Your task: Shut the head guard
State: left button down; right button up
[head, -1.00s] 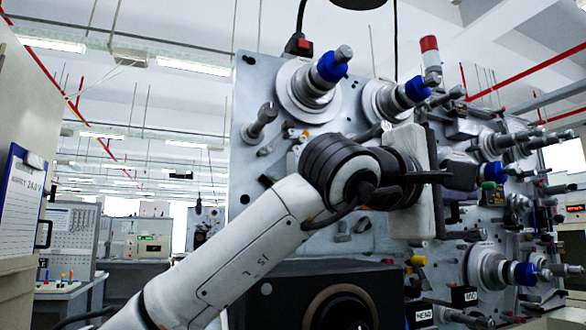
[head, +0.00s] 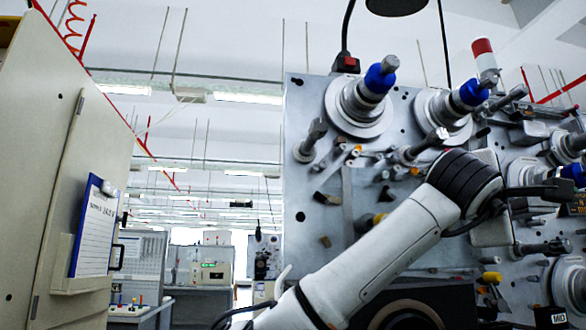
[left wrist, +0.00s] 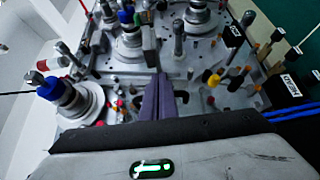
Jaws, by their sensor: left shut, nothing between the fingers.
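The grey machine panel (head: 310,110) carries winding spindles, among them two blue-capped ones (head: 380,75) (head: 474,92) at its top. I cannot pick out the head guard for certain in either view. A dark housing with a round ring (head: 405,318) sits low on the panel, partly behind my left arm. My left gripper (head: 562,190) is in front of the panel's right part, near the picture's right edge. In the left wrist view its dark fingers (left wrist: 160,98) are together with nothing between them, pointing toward the panel. My right gripper is out of view.
A beige cabinet (head: 50,170) with a blue clipboard (head: 95,230) stands close on the left. A red-and-white post (head: 484,55) rises at the panel's top right. Pegs and label blocks (left wrist: 296,86) crowd the panel. Benches stand farther back between cabinet and panel.

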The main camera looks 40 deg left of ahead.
pick_arm(q)
jog(key=shift+s+d, duration=0.1)
jog(key=shift+d, duration=0.05)
jog(key=s+d+b, duration=0.1)
jog(key=s+d, duration=0.7)
jog(key=d, duration=0.2)
jog(key=shift+b, duration=0.4)
jog(key=shift+s, duration=0.1)
